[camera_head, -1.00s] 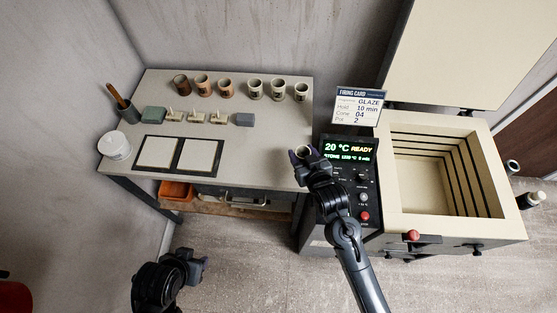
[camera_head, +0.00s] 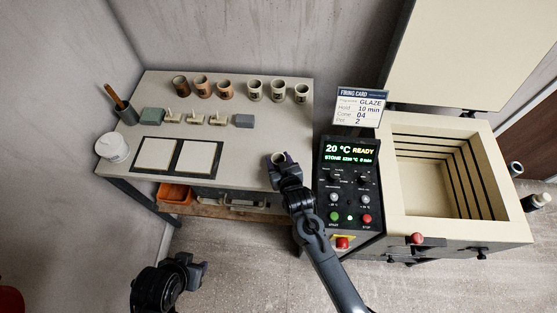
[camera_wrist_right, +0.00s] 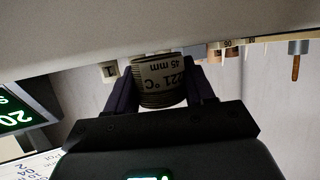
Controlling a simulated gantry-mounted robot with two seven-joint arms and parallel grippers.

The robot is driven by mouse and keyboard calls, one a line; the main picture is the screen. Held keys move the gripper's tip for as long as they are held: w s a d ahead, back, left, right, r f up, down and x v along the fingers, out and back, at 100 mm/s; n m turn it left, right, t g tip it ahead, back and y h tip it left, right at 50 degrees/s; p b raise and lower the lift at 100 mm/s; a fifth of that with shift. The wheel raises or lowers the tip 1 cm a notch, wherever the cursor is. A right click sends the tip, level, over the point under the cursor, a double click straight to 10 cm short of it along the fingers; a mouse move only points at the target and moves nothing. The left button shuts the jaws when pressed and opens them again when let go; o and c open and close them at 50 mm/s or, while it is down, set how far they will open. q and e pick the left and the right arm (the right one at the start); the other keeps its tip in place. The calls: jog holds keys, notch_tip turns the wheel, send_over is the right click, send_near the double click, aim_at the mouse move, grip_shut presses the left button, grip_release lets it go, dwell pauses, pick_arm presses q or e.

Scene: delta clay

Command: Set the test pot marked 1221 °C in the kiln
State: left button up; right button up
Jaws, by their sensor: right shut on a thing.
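My right gripper (camera_head: 281,164) is shut on a small pale pot (camera_head: 280,158), held above the table's front right corner. In the right wrist view the pot (camera_wrist_right: 158,80) sits between the fingers; its marking reads "221 °C" and "45 mm", with the front of the number out of sight. The kiln (camera_head: 490,225) stands at the right with its lid (camera_head: 465,50) raised. Its chamber is open and looks empty. My left gripper (camera_head: 193,265) is low at the front left, away from the table, open and empty.
Several brown and pale pots (camera_head: 255,90) stand along the back of the table (camera_head: 240,140). The control panel (camera_head: 350,165), reading 20 °C READY, and a firing card (camera_head: 360,108) stand between table and kiln. Two white tiles (camera_head: 195,156) and a lidded jar (camera_head: 112,147) lie nearer the front.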

jog(key=shift+f, duration=0.15)
jog(key=o, duration=1)
jog(key=shift+f, duration=0.1)
